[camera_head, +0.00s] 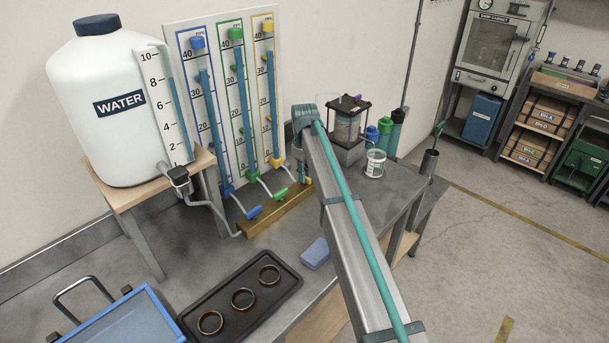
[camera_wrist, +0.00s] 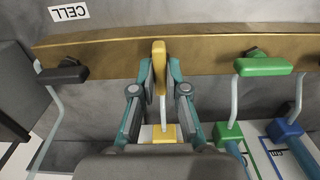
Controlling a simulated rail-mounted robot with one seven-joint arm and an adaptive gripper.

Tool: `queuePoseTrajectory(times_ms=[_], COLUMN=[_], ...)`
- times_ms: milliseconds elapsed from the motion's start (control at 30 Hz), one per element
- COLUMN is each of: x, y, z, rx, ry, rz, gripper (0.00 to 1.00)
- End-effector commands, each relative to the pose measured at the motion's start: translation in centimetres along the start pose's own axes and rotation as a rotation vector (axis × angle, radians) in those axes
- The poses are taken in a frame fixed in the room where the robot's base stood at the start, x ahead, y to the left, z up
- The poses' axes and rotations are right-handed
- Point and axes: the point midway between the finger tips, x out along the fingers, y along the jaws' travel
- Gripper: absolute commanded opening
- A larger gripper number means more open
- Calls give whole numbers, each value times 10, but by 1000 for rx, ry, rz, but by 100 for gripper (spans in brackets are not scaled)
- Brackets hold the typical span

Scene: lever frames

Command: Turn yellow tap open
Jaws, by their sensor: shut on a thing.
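The yellow tap's lever (camera_wrist: 159,68) stands between the two fingers of my gripper (camera_wrist: 160,73) in the wrist view. The fingers are closed on its sides. My arm hides most of the gripper and the lever there.
A green tap lever (camera_wrist: 263,67) is to the right of my gripper and a black lever (camera_wrist: 62,72) to the left. The brass manifold (camera_wrist: 205,52) runs behind the fingers. The head view shows a blue tap lever (camera_head: 253,212) and a black tray (camera_head: 215,287) with rings.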

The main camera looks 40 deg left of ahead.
Motion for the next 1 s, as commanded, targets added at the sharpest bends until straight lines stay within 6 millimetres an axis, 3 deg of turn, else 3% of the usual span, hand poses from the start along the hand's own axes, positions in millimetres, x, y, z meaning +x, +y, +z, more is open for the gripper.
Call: queuePoseTrajectory(times_ms=[567, 600, 700, 1000], x=[-1, -1, -1, -1], y=[0, 0, 0, 0], z=[-1, -1, -1, 0], rx=[-33, -32, -32, -31], ry=[2, 2, 2, 1], rz=[1, 1, 1, 1], gripper=[0, 20, 37, 39])
